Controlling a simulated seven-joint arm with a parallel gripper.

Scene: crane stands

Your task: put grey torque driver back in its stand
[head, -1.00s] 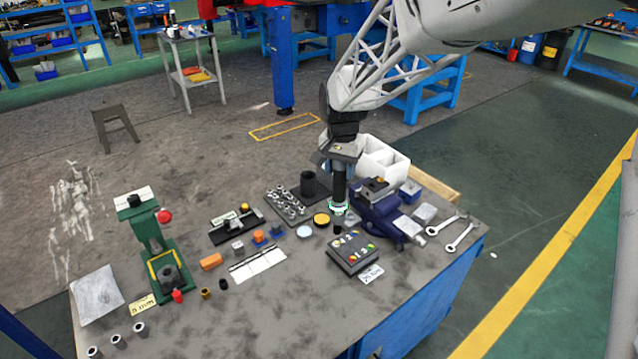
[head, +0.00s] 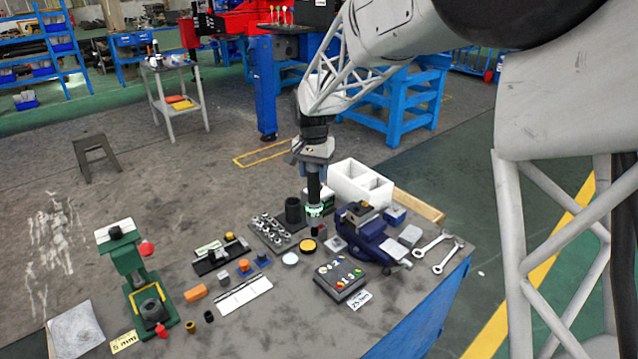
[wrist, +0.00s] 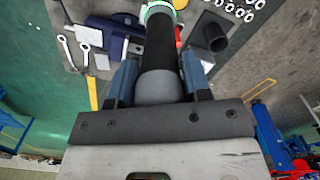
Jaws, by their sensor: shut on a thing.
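The torque driver (head: 314,188) is a dark upright cylinder with a green-and-white ring near its lower end. In the wrist view the driver (wrist: 160,60) shows a grey end between the two blue fingers. My gripper (head: 314,166) is shut on it and holds it above the back of the bench; the fingers also show in the wrist view (wrist: 160,84). A dark open cylinder (head: 293,211), which looks like the stand, is on the bench just left of the driver. It also shows in the wrist view (wrist: 212,35), right of the driver. Its inside is not clear.
A tray of sockets (head: 268,230) lies left of the driver. A blue vise (head: 362,235) stands to the right, with a white divided bin (head: 360,184) behind. A yellow-topped round tin (head: 307,245) and a button box (head: 339,277) lie in front. A green press (head: 135,275) is far left.

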